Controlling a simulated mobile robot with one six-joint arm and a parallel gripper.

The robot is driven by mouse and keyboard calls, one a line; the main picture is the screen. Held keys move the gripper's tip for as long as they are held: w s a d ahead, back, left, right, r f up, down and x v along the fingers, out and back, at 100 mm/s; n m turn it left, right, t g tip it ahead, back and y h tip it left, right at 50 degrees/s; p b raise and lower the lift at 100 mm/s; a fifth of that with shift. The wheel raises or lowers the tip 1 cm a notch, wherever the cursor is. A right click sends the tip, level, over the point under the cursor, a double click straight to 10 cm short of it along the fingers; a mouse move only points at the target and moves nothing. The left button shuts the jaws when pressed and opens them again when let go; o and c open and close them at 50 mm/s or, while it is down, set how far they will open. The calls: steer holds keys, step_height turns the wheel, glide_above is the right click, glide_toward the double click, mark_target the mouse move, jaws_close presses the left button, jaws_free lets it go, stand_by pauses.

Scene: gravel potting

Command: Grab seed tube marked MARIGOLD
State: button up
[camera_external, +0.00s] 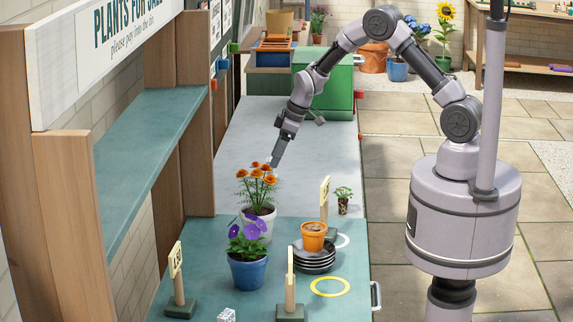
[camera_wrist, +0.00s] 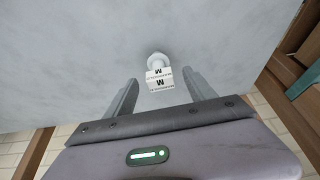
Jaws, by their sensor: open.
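A small white object (camera_wrist: 160,80) with a rounded white end and the letter M on two faces stands out on the grey surface in the wrist view. The full word MARIGOLD cannot be read on it. My gripper (camera_wrist: 162,88) is open, with one finger to each side of the object's near end. I cannot tell whether that end lies between the fingertips or just beyond them. In the external view my gripper (camera_external: 275,162) points down over the grey bench top, just behind the orange flowers (camera_external: 257,182). The white object cannot be made out there.
A white pot (camera_external: 258,224) holds the orange flowers close in front of my gripper. A blue pot (camera_external: 247,272), an orange pot (camera_external: 313,236) on dark saucers (camera_external: 315,263) and upright signs (camera_external: 175,262) stand nearer. The grey bench top (camera_external: 250,125) behind is mostly clear.

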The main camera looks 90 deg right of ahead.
mark_target(267, 175)
steer(key=b+x, duration=0.1)
steer(key=x, duration=0.2)
steer(key=b+x, duration=0.1)
steer(key=x, duration=0.2)
steer(key=shift+w, duration=0.45)
steer(key=shift+r, duration=0.1)
jaws_close()
